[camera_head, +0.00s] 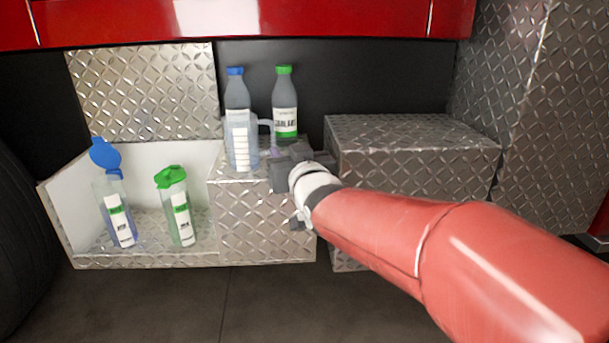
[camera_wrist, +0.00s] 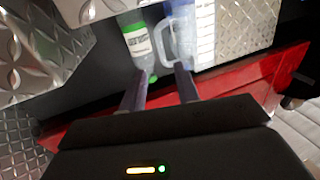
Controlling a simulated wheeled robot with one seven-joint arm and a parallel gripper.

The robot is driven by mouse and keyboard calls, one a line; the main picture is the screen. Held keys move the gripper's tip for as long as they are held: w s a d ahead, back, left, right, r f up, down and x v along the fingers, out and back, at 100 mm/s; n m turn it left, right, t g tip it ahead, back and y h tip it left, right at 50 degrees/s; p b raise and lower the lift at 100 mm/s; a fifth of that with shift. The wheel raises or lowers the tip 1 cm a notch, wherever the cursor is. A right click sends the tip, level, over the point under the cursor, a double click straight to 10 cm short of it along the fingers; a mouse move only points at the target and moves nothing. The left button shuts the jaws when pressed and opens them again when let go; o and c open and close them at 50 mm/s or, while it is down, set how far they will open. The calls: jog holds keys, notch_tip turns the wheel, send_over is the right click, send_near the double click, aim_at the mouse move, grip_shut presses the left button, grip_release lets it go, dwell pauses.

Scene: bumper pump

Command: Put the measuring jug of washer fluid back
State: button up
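The clear measuring jug (camera_head: 241,142) with a white scale strip stands upright on the middle diamond-plate block (camera_head: 265,222), its handle to the right. My gripper (camera_head: 277,168) is right of the jug, level with its lower part. In the wrist view the jug (camera_wrist: 183,30) appears upside down beyond the fingers. Its handle loop (camera_wrist: 163,45) lies just ahead of the gap between the fingertips. My gripper (camera_wrist: 160,78) is open, with nothing between the fingers. In the head view the wrist hides part of the block and the fingertips.
A blue-capped bottle (camera_head: 237,90) stands behind the jug and a green-capped bottle (camera_head: 285,112) stands behind right. A blue-lidded container (camera_head: 117,212) and green-lidded container (camera_head: 180,208) stand in the white-walled bay (camera_head: 145,158). A larger metal box (camera_head: 420,145) is to the right.

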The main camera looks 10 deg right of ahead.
jog(key=s+d+f+m+g+h, duration=0.1)
jog(key=s+d+f+g, duration=0.2)
jog(key=s, duration=0.6)
jog(key=s+d+f+g+h, duration=0.2)
jog(key=s+d+f+g, duration=0.2)
jog(key=s+f, duration=0.4)
jog(key=s+d+f+m+g+h, duration=0.1)
jog(key=s+d+f+g, duration=0.3)
jog(key=s, duration=0.8)
notch_tip(320, 180, down, 2)
jog(key=shift+d+f+m+g, duration=0.15)
jog(key=shift+d+m+g, duration=0.15)
jog(key=shift+g, duration=0.1)
